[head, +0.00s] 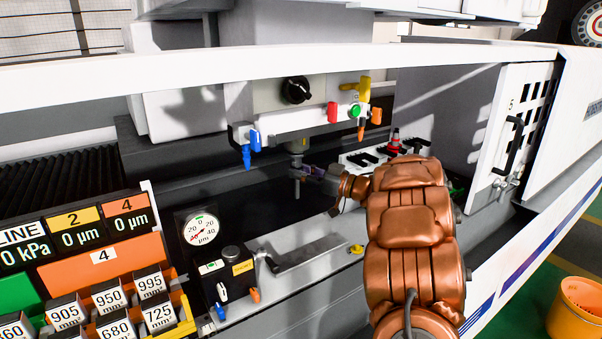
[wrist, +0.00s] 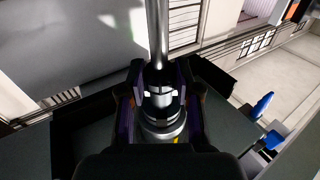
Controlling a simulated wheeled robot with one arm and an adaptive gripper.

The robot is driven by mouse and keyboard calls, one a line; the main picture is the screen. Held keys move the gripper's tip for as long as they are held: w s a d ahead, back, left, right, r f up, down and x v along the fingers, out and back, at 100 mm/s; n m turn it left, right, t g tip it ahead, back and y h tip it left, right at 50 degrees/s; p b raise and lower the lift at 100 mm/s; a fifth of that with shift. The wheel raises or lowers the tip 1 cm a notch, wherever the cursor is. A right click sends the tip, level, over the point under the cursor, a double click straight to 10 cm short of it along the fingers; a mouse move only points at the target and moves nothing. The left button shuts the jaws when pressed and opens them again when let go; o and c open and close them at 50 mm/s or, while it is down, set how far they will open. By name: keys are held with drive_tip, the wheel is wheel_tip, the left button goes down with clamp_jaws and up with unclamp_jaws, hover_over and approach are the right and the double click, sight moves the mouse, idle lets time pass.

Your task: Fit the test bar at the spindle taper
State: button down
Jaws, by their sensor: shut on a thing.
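The test bar (head: 297,188) hangs upright below the spindle (head: 297,146) of the machine in the head view. My gripper (head: 306,172) comes in from the right and is shut on the bar near its upper end. In the wrist view the bar's bright slim shaft (wrist: 157,35) runs to the top edge, and my gripper (wrist: 160,88) closes on its thicker dark collar from both sides. The bar's top lies close under the spindle nose; I cannot tell whether it is seated in the taper.
A control panel with a black knob (head: 296,90) and coloured levers hangs above. A dial gauge (head: 197,229) stands front left, near numbered blocks (head: 109,296). A grey bar (head: 310,252) lies on the ledge. A white door (head: 512,125) stands right; an orange bucket (head: 577,308) is on the floor.

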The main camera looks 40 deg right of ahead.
drive_tip(key=shift+r, duration=0.15)
drive_tip(key=c, duration=0.7)
unclamp_jaws()
drive_tip(key=v, duration=1.2)
drive_tip(key=shift+w, duration=0.1)
